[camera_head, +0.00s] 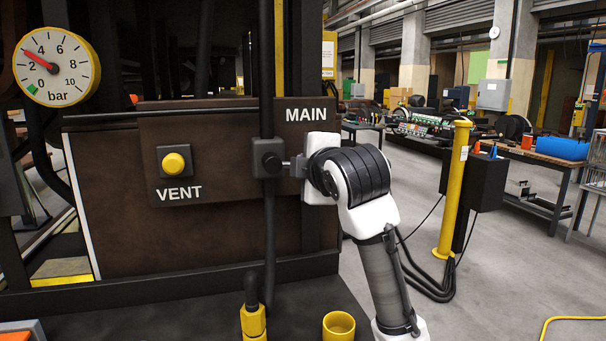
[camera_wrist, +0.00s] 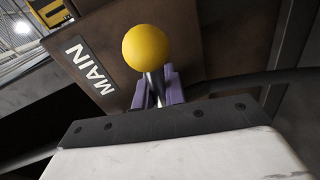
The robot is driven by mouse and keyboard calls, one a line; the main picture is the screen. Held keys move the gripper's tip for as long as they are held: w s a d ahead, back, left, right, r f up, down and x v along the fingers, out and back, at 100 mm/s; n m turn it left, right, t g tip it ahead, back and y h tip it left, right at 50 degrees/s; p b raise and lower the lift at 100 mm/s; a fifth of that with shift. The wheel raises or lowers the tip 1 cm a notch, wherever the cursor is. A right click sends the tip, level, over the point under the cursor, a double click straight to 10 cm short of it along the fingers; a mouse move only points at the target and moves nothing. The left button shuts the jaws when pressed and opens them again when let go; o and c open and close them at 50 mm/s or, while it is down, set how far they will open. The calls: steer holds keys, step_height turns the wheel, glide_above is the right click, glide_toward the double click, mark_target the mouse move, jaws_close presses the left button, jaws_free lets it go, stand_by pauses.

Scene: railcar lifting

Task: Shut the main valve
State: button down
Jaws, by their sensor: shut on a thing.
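The main valve (camera_head: 268,158) is a dark block with a round hub on a vertical black pipe, left of and below the MAIN label (camera_head: 306,115). A short metal lever stem (camera_head: 286,163) runs roughly level to the right from the hub into my gripper (camera_head: 297,167). In the wrist view, the purple fingers of my gripper (camera_wrist: 158,90) are shut around the lever stem, just below its yellow ball knob (camera_wrist: 147,47). In the head view my wrist hides the ball. The MAIN label also shows in the wrist view (camera_wrist: 90,69).
A yellow VENT button (camera_head: 174,163) sits on the brown panel left of the valve. A round bar gauge (camera_head: 57,67) at upper left has its red needle between 2 and 4.

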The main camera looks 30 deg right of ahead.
steer(key=shift+r+n, duration=0.4)
steer(key=shift+n, duration=0.1)
steer(key=shift+r, duration=0.1)
steer(key=c, duration=1.5)
jaws_free()
steer(key=shift+o, duration=0.2)
steer(key=shift+s+a+b, duration=0.1)
steer(key=shift+s+b, duration=0.2)
steer(key=shift+s, duration=0.25)
steer(key=b+v, duration=0.3)
steer(key=v, duration=0.9)
steer(key=shift+s+a, duration=0.3)
